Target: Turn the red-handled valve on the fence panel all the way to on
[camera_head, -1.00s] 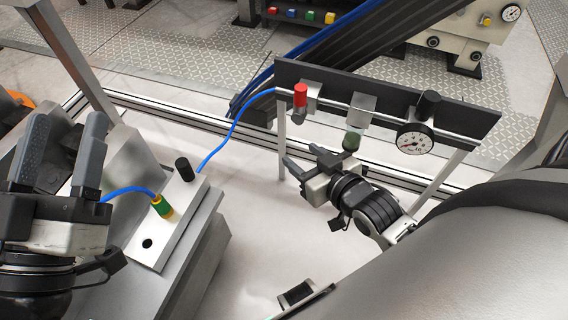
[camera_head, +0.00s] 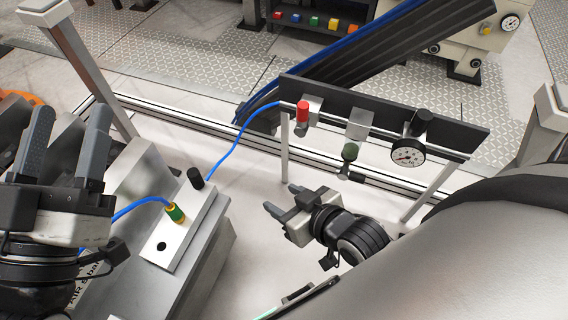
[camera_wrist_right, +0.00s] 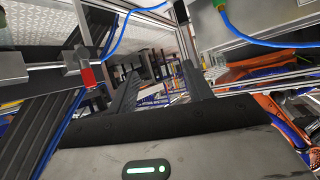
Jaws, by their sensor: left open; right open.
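The red-handled valve (camera_head: 302,112) is near the left end of the dark fence panel (camera_head: 450,133). Its red handle stands upright beside a grey block on the pipe, where the blue hose joins. The red handle also shows at the left of the right wrist view (camera_wrist_right: 88,77). My right gripper (camera_head: 281,198) is open and empty, below the valve in the head view and clear of it. In the wrist view its jaws (camera_wrist_right: 160,72) point past the valve with nothing between them. My left gripper (camera_head: 70,122) is open and empty at the far left.
A pressure gauge (camera_head: 407,153) and a dark green knob (camera_head: 350,152) are on the same pipe run. A blue hose (camera_head: 236,140) arcs left of the panel towards a grey block with a yellow-green fitting (camera_head: 175,212).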

